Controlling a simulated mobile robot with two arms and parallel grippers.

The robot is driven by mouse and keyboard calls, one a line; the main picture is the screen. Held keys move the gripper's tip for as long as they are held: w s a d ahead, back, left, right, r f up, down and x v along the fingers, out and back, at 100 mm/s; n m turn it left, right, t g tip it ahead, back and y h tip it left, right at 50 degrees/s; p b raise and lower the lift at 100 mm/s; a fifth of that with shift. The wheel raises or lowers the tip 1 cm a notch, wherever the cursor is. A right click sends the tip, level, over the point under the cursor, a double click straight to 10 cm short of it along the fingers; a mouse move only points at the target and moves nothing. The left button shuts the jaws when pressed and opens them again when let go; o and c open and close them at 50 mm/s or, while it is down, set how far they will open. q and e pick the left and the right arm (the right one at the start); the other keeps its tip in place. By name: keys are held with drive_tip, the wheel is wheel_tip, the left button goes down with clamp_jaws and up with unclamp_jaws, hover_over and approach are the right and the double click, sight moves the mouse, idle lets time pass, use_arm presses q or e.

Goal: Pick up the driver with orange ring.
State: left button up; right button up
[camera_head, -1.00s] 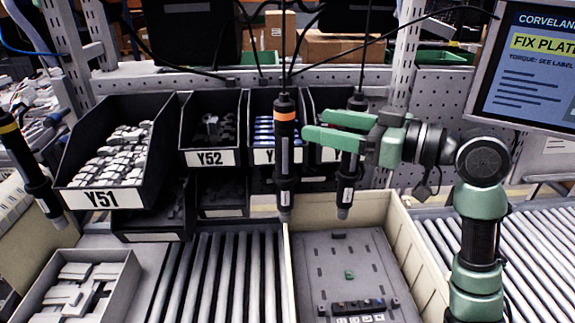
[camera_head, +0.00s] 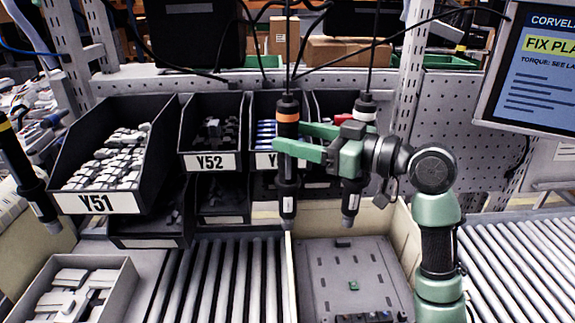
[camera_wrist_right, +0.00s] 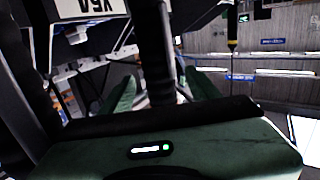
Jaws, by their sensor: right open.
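The driver with the orange ring (camera_head: 288,118) hangs upright on its cable above the left edge of the beige box. My right gripper (camera_head: 289,142) is open at this driver, just below the ring. One green finger crosses in front of the dark body and the other reaches towards its far side. In the right wrist view, a dark upright shaft (camera_wrist_right: 166,50), apparently this driver, stands between the spread green fingers. I cannot tell whether either finger touches it. My left gripper is not in view.
A driver with a white ring (camera_head: 353,200) hangs close behind my right gripper. A yellow-ringed driver (camera_head: 22,165) hangs at the far left. Black bins, such as bin Y51 (camera_head: 97,203), stand behind. The beige box (camera_head: 405,237) holds a grey plate (camera_head: 345,265).

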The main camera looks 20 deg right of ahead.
drive_tip(key=p+x, duration=0.2)
drive_tip(key=x, duration=0.3)
drive_tip(key=shift+w+a, duration=0.2)
drive_tip(key=shift+a, duration=0.05)
drive_tip(key=shift+d, duration=0.15)
drive_tip(key=shift+c, duration=1.2)
clamp_jaws()
